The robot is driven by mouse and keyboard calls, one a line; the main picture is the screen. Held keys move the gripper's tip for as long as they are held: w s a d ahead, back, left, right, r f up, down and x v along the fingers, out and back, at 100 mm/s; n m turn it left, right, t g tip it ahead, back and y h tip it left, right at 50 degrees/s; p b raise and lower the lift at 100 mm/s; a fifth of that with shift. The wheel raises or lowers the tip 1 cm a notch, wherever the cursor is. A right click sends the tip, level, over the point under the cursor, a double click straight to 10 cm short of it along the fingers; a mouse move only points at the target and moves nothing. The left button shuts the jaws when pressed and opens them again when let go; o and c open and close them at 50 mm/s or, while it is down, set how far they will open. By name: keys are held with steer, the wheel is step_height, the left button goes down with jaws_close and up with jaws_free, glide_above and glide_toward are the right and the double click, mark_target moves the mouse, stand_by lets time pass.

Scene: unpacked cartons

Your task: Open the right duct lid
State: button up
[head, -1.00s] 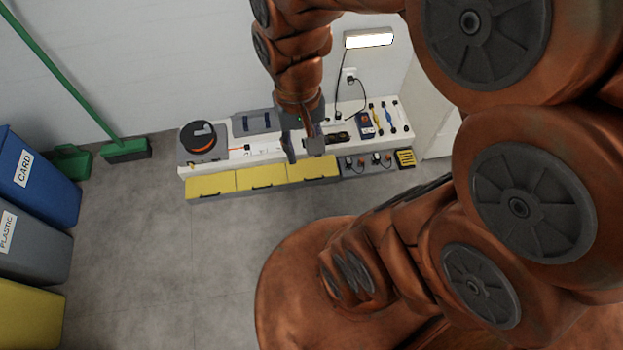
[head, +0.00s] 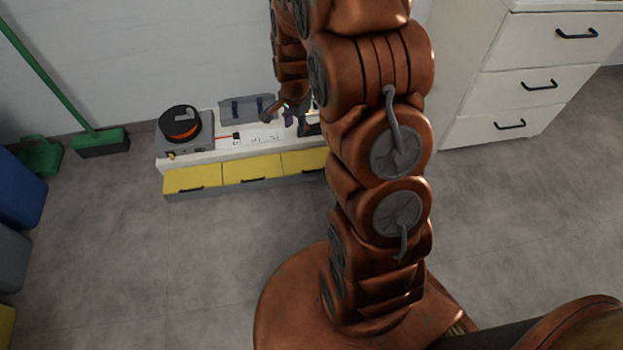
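Three yellow lids with dark handles line the front of a low white bench (head: 165,166) by the wall. The left lid (head: 192,176) and the middle lid (head: 252,167) look closed. The right lid (head: 303,160) also looks closed, and its right end is hidden behind my arm. My gripper (head: 285,109) is above the bench top, behind the right lid and apart from it. Its fingers look spread and I see nothing between them; the hand is small and partly hidden by my arm.
An orange-and-black reel (head: 180,123) and a grey case with blue straps (head: 246,108) are on the bench. A green broom (head: 99,138) and dustpan (head: 41,155) stand left. A white drawer cabinet (head: 535,85) stands right. The floor before the bench is clear.

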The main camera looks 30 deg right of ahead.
mark_target(312, 171)
steer(key=w+d+f+m+b, duration=0.2)
steer(key=f+b, duration=0.3)
steer(key=f, duration=0.8)
steer(key=w+d+f+m+b, duration=0.2)
steer(key=d+f+b, duration=0.2)
steer(key=f, duration=0.8)
steer(key=w+d+f+m+t+b, duration=0.1)
steer(key=w+d+f+m+b, duration=0.1)
steer(key=f+b, duration=0.5)
steer(key=shift+w+d+f+m+h, duration=0.15)
steer(key=shift+d+f, duration=0.2)
steer(key=shift+f, duration=0.75)
steer(key=shift+w+d+f+m+h, duration=0.1)
steer(key=shift+d+f+m, duration=0.15)
steer(key=shift+f, duration=0.85)
steer(key=shift+w+d+f+m+h, duration=0.15)
steer(key=shift+d+f, duration=0.25)
steer(key=shift+f, duration=0.7)
jaws_close()
